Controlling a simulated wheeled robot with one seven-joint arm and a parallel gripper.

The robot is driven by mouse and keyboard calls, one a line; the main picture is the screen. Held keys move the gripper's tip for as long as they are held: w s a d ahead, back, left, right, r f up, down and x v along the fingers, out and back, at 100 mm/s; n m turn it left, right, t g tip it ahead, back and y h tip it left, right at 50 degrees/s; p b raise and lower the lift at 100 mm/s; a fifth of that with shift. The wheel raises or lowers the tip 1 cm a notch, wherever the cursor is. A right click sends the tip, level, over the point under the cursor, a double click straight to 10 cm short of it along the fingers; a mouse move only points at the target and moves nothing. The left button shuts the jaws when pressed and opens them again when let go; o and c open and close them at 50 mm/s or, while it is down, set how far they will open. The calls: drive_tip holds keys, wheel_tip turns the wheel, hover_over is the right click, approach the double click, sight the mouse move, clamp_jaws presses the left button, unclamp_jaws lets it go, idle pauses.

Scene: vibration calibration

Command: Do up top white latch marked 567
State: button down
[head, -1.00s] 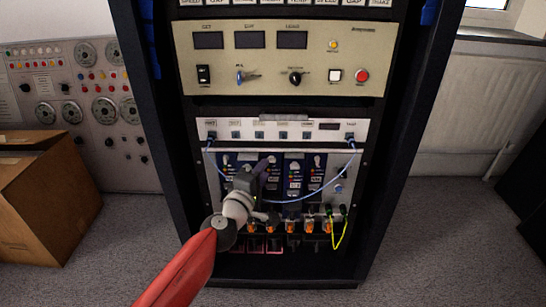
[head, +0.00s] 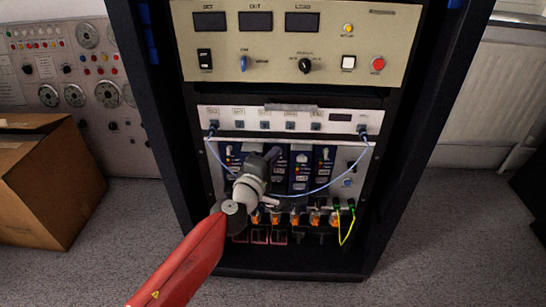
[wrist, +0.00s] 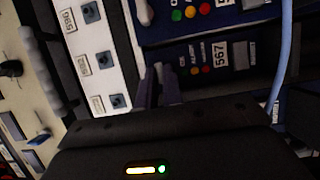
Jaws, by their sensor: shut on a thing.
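The dark blue module marked 567 (wrist: 245,55) shows in the wrist view, with its label and coloured lights. My gripper (wrist: 159,82) is at the module's top end, beside the white panel. Its fingers are closed together around a small pale part there, which appears to be the top white latch (wrist: 158,70). The fingers cover most of it, so I cannot tell its angle. In the head view my gripper (head: 272,154) reaches the top of the module row, and my wrist hides the module behind it.
A neighbouring module has its own white latch (wrist: 145,12). A blue cable (head: 320,187) hangs across the modules and passes close by in the wrist view. A white socket panel (head: 290,119) lies above. Orange-lit connectors (head: 295,219) and a yellow-green cable (head: 345,228) are below.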

drive_tip(key=shift+m, duration=0.3)
drive_tip(key=shift+d+r+m+g+y+p, duration=0.15)
drive_tip(key=shift+m+g+y+p, duration=0.3)
drive_tip(key=shift+m+y+p, duration=1.2)
drive_tip(key=shift+d+r+m+g+y+p, duration=0.15)
drive_tip(key=shift+m+g+y+p, duration=0.45)
drive_tip(key=shift+m, duration=2)
drive_tip(key=shift+d+r+m+g+y+p, duration=0.15)
drive_tip(key=shift+m+g+y+p, duration=0.2)
drive_tip(key=shift+m+y+p, duration=1.25)
drive_tip(key=shift+m+h+b, duration=0.35)
drive_tip(key=shift+m+b, duration=0.4)
drive_tip(key=c, duration=1.5)
unclamp_jaws()
drive_tip(key=shift+c, duration=0.2)
drive_tip(key=shift+s, duration=0.1)
